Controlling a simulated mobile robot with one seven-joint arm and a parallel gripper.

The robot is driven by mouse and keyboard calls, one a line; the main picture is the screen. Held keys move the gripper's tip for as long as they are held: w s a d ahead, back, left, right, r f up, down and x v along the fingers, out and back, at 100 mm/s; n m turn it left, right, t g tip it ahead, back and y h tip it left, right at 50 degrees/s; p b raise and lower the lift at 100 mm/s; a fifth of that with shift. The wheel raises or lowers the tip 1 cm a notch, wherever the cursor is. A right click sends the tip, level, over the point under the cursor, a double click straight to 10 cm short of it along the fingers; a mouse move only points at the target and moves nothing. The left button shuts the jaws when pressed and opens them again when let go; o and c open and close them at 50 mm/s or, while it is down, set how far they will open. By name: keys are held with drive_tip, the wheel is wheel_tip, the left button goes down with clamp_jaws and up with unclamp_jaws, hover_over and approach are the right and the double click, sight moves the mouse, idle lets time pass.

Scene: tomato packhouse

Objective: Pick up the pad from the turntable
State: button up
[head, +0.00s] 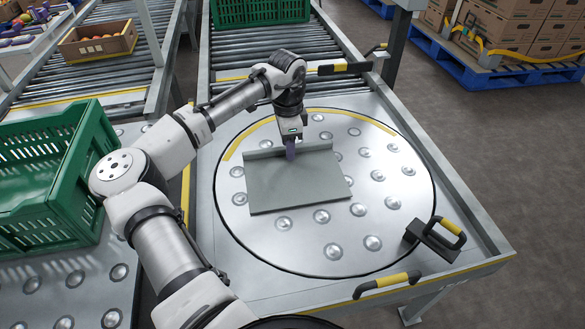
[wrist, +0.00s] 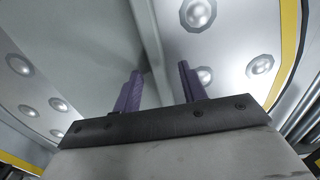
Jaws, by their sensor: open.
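The pad (head: 300,188) is a flat grey-green plate with a low raised lip along its far edge. It lies flat on the round, studded metal turntable (head: 395,222). My gripper (head: 291,153) points down at the pad's far edge, around the middle of the lip. In the wrist view the two purple fingers of my gripper (wrist: 160,85) stand apart, and the pad's lip (wrist: 146,40) runs into the gap between them. Contact between the fingers and the lip cannot be told. Part of the lip is hidden behind the fingers in the head view.
A dark block with a yellow-and-black handle (head: 440,238) stands at the turntable's right edge. Another such handle (head: 388,285) is on the table's front edge. A green crate (head: 55,175) stands at left, beyond my arm. A roller conveyor (head: 262,50) lies behind the turntable.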

clamp_jaws()
drive_tip(key=shift+r, duration=0.15)
